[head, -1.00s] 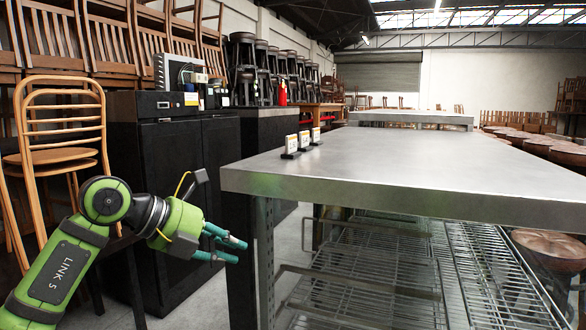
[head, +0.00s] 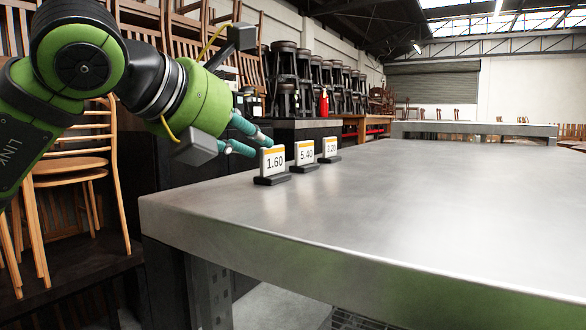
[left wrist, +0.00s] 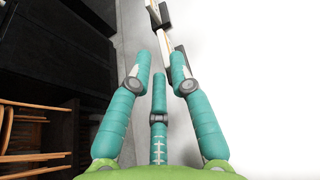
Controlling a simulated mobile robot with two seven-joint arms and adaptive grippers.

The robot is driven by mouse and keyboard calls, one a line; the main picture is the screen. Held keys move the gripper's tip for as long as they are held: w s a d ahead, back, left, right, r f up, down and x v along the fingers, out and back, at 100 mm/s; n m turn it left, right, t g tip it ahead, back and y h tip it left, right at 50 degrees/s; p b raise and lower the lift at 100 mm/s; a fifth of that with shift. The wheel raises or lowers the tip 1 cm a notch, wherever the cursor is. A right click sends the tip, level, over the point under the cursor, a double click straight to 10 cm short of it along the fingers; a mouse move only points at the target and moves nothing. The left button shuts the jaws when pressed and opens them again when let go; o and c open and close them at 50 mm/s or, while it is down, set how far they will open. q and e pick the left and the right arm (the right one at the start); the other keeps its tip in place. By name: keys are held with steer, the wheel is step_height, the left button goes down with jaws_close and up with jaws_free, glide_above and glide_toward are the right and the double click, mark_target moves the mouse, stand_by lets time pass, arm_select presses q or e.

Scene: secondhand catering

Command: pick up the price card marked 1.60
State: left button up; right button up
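The price card marked 1.60 (head: 272,160) stands upright in a dark base near the left edge of the metal table (head: 380,215). It is the nearest of three cards in a row. My left gripper (head: 258,147) is just left of and behind this card, with its teal fingers pointing toward its upper part. In the left wrist view, the fingers (left wrist: 160,62) are spread and empty. A card (left wrist: 166,40) shows edge-on just beyond their tips. Contact cannot be told. My right gripper is not in view.
The card marked 5.40 (head: 304,153) and the card marked 3.20 (head: 330,147) stand close behind in the row. The tabletop to the right is bare. Wooden chairs (head: 75,165) stand at the left, and dark stools (head: 285,75) are stacked behind.

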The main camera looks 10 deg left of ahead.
mark_target(273, 152)
arm_select(q)
steer(key=shift+p+x, duration=0.85)
steer(key=shift+p, duration=0.1)
steer(key=p+x, duration=0.1)
steer(key=x, duration=0.1)
steer(key=shift+w+d+f, duration=0.2)
steer(key=shift+w, duration=0.05)
steer(key=shift+p+x, duration=0.3)
steer(key=shift+x, duration=0.5)
steer(key=shift+s, duration=0.1)
jaws_close()
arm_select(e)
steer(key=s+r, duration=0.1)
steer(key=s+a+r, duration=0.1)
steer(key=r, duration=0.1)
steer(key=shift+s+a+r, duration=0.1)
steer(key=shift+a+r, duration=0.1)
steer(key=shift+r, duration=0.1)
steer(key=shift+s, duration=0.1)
